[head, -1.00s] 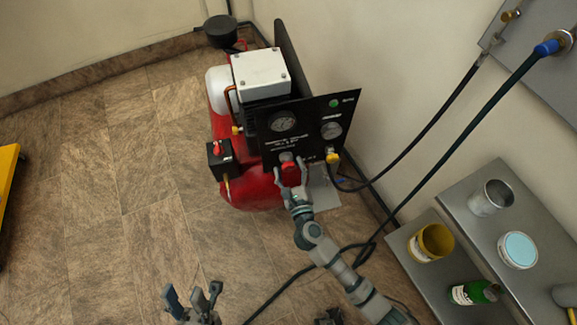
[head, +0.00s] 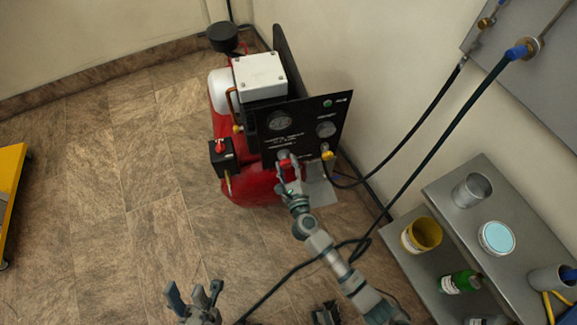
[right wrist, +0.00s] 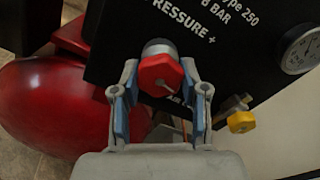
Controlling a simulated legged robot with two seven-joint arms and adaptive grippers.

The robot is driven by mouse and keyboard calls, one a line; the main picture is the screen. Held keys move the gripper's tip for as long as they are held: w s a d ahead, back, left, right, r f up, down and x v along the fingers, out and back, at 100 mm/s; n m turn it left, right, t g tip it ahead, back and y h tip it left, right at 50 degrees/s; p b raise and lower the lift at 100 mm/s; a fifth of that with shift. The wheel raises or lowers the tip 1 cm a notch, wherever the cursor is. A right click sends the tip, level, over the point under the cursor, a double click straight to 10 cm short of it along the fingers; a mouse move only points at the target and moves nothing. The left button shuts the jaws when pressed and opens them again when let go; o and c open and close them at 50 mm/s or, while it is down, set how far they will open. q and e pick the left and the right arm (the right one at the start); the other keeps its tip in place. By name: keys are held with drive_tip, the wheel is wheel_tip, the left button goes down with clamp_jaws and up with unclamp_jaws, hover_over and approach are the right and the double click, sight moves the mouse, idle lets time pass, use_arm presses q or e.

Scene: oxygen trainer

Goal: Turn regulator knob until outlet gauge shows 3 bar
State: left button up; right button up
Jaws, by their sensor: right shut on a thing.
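The red regulator knob (head: 284,156) sits low on the compressor's black panel (head: 304,113). My right gripper (head: 290,176) is on the knob. In the right wrist view the red knob (right wrist: 160,76) is between the blue-padded fingers of my right gripper (right wrist: 160,97), which are shut on it. Two round gauges are on the panel, a left gauge (head: 280,120) and a right gauge (head: 326,129). Their readings are too small to tell. One gauge (right wrist: 300,48) is partly cut off in the right wrist view. My left gripper (head: 193,298) is open and empty above the floor.
A yellow-handled valve (head: 328,154) is right of the knob, with a dark hose (head: 425,135) near it. A red tank (head: 255,190) is below the panel. Grey shelves (head: 480,225) with cans and a green bottle stand right.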

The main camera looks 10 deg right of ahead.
drive_tip(key=shift+a+f, duration=0.1)
drive_tip(key=o, duration=1.1)
drive_tip(key=shift+o, duration=0.2)
drive_tip(key=shift+s, duration=0.2)
drive_tip(key=s, duration=1.1)
drive_tip(key=shift+s+d, duration=0.2)
drive_tip(key=shift+s, duration=0.1)
